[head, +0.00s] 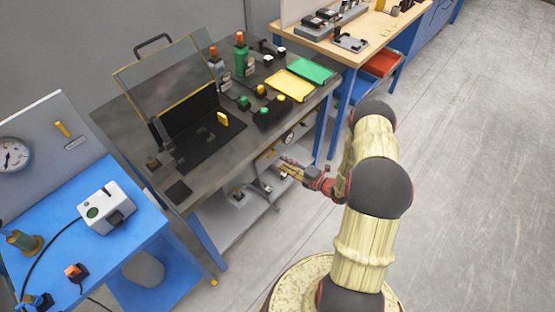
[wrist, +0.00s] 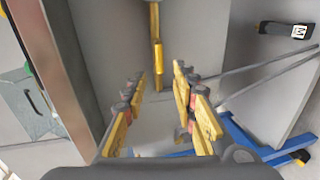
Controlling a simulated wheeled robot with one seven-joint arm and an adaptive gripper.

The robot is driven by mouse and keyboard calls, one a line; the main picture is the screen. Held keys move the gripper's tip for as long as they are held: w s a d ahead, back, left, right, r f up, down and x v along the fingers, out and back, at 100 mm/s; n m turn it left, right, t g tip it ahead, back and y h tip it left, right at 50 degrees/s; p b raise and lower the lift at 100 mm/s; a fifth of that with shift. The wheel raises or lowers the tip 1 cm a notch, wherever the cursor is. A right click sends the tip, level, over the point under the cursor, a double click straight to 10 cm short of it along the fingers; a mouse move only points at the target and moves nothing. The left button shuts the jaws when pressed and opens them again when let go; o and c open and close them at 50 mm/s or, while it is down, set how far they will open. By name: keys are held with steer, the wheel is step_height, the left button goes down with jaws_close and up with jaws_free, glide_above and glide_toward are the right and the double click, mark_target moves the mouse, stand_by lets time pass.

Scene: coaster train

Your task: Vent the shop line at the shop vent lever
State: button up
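My gripper (head: 291,168) is at the front edge of the dark workbench, low by the shelf under it. In the wrist view my gripper (wrist: 160,82) is open, its yellow-padded fingers spread with nothing between them. A slim yellow bar (wrist: 157,45), which may be the shop vent lever, hangs upright ahead, roughly centred between the fingers. No contact with it shows. I cannot read a label on it. Another yellow handle (head: 62,129) is on the grey panel at the left, beside a round gauge (head: 14,155).
The dark workbench (head: 165,110) holds bottles, trays and a clear screen. A blue table (head: 150,205) stands at the left, a wooden one (head: 375,32) at the back. In the wrist view, a black labelled handle (wrist: 285,30) and grey rods are at the right. Floor (head: 470,170) is clear at the right.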

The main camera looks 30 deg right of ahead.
steer(key=shift+v, duration=2.2)
